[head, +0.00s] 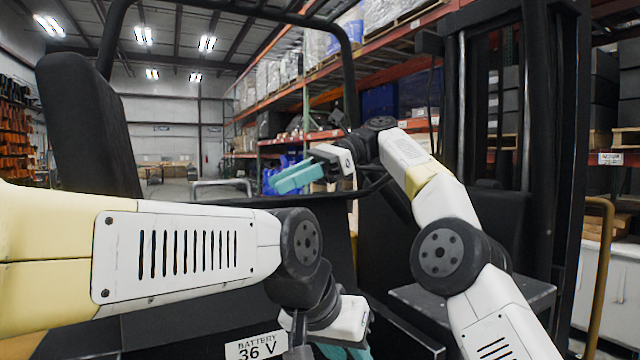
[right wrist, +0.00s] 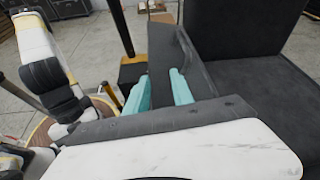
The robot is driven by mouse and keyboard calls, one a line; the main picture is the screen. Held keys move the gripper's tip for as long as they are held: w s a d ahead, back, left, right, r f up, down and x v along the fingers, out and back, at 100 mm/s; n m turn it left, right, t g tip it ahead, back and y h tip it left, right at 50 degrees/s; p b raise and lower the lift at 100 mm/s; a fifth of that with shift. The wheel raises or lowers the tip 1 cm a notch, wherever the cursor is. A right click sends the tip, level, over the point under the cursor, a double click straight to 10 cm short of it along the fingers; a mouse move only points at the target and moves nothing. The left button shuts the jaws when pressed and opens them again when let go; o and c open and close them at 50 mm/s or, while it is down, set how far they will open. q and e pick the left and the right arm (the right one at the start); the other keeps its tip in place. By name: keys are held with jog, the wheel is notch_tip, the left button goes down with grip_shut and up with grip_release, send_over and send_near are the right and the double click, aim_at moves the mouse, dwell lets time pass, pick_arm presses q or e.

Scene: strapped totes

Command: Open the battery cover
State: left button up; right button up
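The battery compartment carries a white label reading BATTERY 36 V (head: 255,346) at the bottom of the head view. The dark truck body around it is largely hidden by my left arm, and I cannot make out the cover's edges. My right gripper (head: 297,176) has teal fingers and is held up in the middle of the head view. In the right wrist view its fingers (right wrist: 158,92) are apart, near a dark panel with a bar handle (right wrist: 187,48); I see no grip on it. My left gripper (head: 345,352) is low beside the label, its fingertips mostly cut off by the frame.
The black seat (head: 88,125) stands at the left, and also shows in the right wrist view (right wrist: 250,45). A black mast (head: 540,130) rises at the right. Tall racks with orange beams (head: 290,110) stand behind. Open floor shows beyond the truck.

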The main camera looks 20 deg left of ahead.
jog(key=shift+w+d+f, duration=0.25)
jog(key=shift+w+d, duration=0.3)
jog(key=shift+d, duration=0.1)
jog(key=shift+r, duration=0.15)
jog(key=shift+d+r+t, duration=0.35)
jog(key=shift+r+t, duration=0.25)
jog(key=shift+t, duration=0.1)
jog(key=s+d+f+n+t+h, duration=0.15)
jog(key=d+f+t, duration=0.3)
jog(key=d, duration=0.75)
jog(key=d+f+n+t+h, duration=0.2)
jog(key=d+f+t, duration=0.3)
jog(key=d, duration=0.8)
jog(key=s+d+f+n+t+h, duration=0.2)
jog(key=s+d+f, duration=0.4)
jog(key=d+f, duration=0.2)
jog(key=s+d+f+n+t+h, duration=0.2)
jog(key=s+d+f+t, duration=0.1)
jog(key=s+d+f, duration=0.3)
jog(key=d+f, duration=0.2)
jog(key=d, duration=0.2)
jog(key=shift+d, duration=0.3)
